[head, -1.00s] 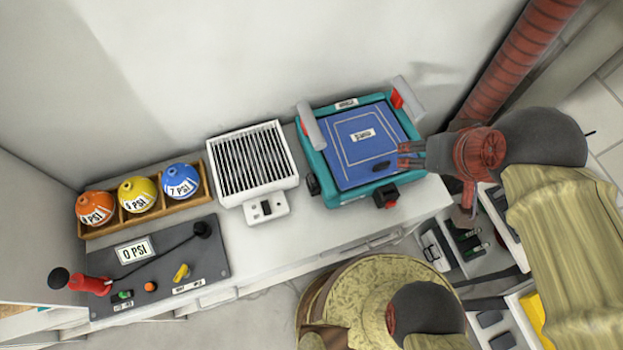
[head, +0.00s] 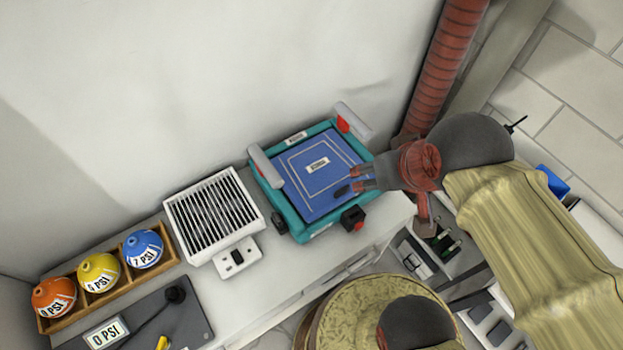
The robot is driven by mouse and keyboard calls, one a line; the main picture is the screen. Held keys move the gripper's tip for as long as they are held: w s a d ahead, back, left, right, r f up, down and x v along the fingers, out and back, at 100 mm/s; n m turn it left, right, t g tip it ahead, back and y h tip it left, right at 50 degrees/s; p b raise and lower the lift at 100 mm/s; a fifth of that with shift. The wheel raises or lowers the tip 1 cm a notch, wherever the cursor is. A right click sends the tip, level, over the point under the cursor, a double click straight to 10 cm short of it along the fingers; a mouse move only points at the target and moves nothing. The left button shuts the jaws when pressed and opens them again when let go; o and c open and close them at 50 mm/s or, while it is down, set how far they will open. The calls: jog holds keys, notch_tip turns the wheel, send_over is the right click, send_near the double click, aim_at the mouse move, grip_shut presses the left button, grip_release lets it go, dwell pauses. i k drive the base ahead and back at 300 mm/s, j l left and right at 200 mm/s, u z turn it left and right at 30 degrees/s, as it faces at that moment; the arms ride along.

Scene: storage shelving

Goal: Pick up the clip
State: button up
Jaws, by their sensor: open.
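My gripper (head: 351,180) is open, its fingers pointing left over the right part of a blue panel (head: 318,190) set in a teal frame (head: 301,232). Nothing shows between the fingers. I cannot tell for certain which part is the clip. A grey bar with a red piece (head: 343,123) sits at the frame's back right corner, and another grey bar (head: 266,166) at its left. A black block with a red part (head: 353,218) sits at the front right, below my gripper in the picture, and a smaller black knob (head: 280,223) at the front left.
A white grille box (head: 214,212) stands left of the frame on the white counter (head: 285,270). A wooden rack (head: 76,312) holds orange, yellow and blue balls. A grey panel (head: 190,318) lies in front. A red pipe (head: 447,65) rises behind my arm.

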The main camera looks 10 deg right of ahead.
aim_at(275, 218)
jog(key=l+u, duration=0.35)
jog(key=i+l+u, duration=0.1)
jog(key=u, duration=0.3)
jog(key=l+u, duration=0.35)
